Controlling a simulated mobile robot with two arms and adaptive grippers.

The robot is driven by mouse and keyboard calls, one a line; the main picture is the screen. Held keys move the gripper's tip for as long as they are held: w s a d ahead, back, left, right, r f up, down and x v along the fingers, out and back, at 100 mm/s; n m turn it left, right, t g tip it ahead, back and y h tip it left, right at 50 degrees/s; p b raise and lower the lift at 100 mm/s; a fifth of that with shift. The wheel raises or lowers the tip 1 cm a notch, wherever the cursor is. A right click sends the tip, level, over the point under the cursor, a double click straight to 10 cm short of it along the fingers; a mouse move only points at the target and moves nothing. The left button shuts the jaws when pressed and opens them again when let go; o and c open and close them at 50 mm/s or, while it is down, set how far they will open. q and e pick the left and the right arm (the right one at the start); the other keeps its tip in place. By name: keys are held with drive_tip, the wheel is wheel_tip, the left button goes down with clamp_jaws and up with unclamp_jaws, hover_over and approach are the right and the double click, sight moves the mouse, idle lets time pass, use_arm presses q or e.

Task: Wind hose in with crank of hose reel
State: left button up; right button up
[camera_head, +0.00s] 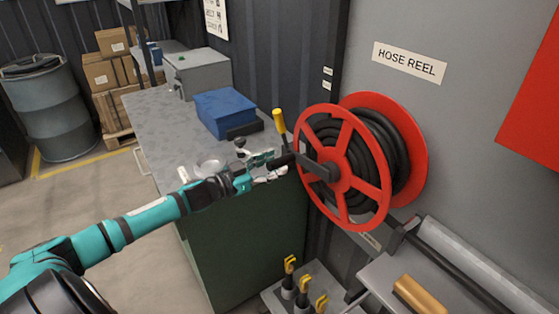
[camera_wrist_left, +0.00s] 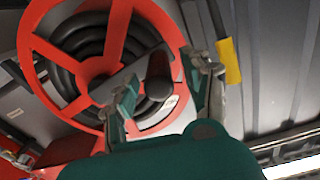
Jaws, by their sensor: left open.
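The red hose reel (camera_head: 340,170) with black hose wound on it is mounted on the grey wall under the HOSE REEL sign. Its dark crank arm (camera_head: 316,167) runs left from the hub and ends in a dark handle (camera_wrist_left: 158,78), which points towards the wrist camera. My left gripper (camera_head: 268,166) is open, close to the crank's outer end. In the left wrist view its fingers (camera_wrist_left: 165,100) stand on either side of the dark handle. I cannot tell whether they touch it. My right gripper is in neither view.
A yellow-ended lever (camera_head: 279,122) stands close beside the gripper. The bench (camera_head: 160,125) with a blue box (camera_head: 226,112) lies behind it. Yellow-topped fittings (camera_head: 304,285) and a shelf (camera_head: 380,280) sit below the reel. Floor at left is mostly clear.

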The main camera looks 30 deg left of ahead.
use_arm(q)
drive_tip(key=shift+x, duration=1.2)
drive_tip(key=shift+c, duration=0.2)
clamp_jaws()
